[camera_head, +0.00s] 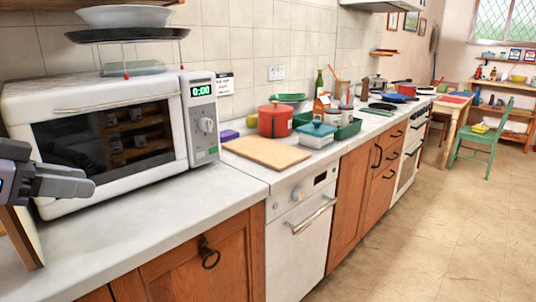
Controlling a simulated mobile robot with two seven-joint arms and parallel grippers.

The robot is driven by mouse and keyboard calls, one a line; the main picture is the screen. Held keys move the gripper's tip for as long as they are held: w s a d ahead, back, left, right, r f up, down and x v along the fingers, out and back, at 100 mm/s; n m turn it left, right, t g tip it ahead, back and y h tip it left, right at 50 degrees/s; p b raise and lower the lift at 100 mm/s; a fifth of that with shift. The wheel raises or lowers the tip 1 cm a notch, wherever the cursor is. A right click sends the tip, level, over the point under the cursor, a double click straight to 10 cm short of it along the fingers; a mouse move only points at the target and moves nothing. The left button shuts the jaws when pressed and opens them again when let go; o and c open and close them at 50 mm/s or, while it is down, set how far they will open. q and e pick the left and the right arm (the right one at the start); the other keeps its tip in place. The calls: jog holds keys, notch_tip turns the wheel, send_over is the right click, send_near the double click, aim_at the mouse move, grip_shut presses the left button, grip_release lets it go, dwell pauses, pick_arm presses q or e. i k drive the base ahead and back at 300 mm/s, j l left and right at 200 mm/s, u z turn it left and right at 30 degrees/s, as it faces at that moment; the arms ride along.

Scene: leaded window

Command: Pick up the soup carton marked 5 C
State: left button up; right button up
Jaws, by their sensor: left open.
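A small orange-and-white carton (320,108) stands on the counter among the items by the green tray, behind the teal-lidded container. It is partly hidden and too small for me to read any marking, so I cannot tell whether it is the soup carton marked 5 C. My left gripper (88,182) comes in at the left edge, in front of the microwave, open and with nothing seen in it. It is far from the carton. My right gripper is not in view.
A white microwave (108,133) fills the left of the counter (190,205). Open floor (450,225) lies at right, before a green chair (484,137).

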aim_at(323, 102)
jog(key=i+l, duration=0.6)
jog(key=i, duration=0.15)
jog(key=i+l, duration=1.25)
jog(key=i, duration=0.2)
jog(key=i+l+z, duration=0.1)
jog(key=i+l, duration=0.5)
jog(key=i, duration=0.1)
